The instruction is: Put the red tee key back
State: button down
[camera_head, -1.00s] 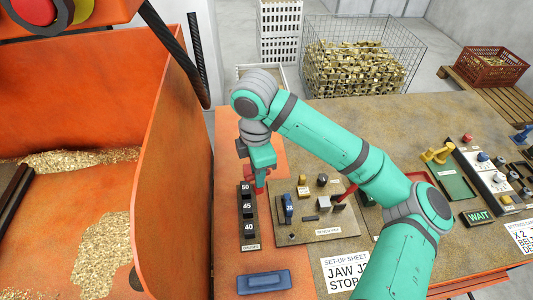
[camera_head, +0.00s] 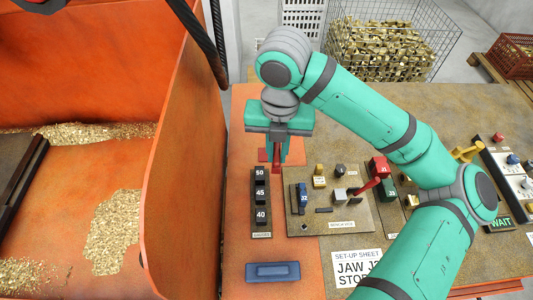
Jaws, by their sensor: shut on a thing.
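My gripper (camera_head: 281,150) hangs over the orange strip of the bench, just beyond the far end of the black gauge rack. It is shut on a red piece, which looks like the red tee key (camera_head: 276,164). The key's red stem points down between the fingers, with a red bar beside it to the left. Its lower end shows close to the rack's far end; I cannot tell whether it touches the bench. The black gauge rack (camera_head: 260,217) carries blocks marked 50, 45 and 40.
The bench vice board (camera_head: 345,222) lies right of the rack, with a blue block, small pieces and a red lever (camera_head: 368,187). A red block (camera_head: 379,167) stands behind it. A blue tray (camera_head: 272,272) lies in front. The orange bin wall (camera_head: 188,170) rises at left.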

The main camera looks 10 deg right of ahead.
jog(key=shift+s+r+n, duration=0.1)
jog(key=shift+r+n, duration=0.05)
jog(key=shift+n, duration=0.15)
jog(key=shift+w, duration=0.2)
jog(key=shift+w+d+f, duration=0.15)
jog(key=shift+w+f, duration=2)
jog(key=shift+w, duration=0.1)
jog(key=shift+w+d+f, duration=0.2)
jog(key=shift+w+f, duration=2)
jog(key=shift+w, duration=0.1)
jog(key=shift+w+d+f, duration=0.15)
jog(key=shift+w+f, duration=2)
jog(key=shift+w, duration=0.1)
jog(key=shift+f, duration=0.15)
jog(key=c, duration=1.7)
grip_release()
jog(key=shift+c, duration=0.2)
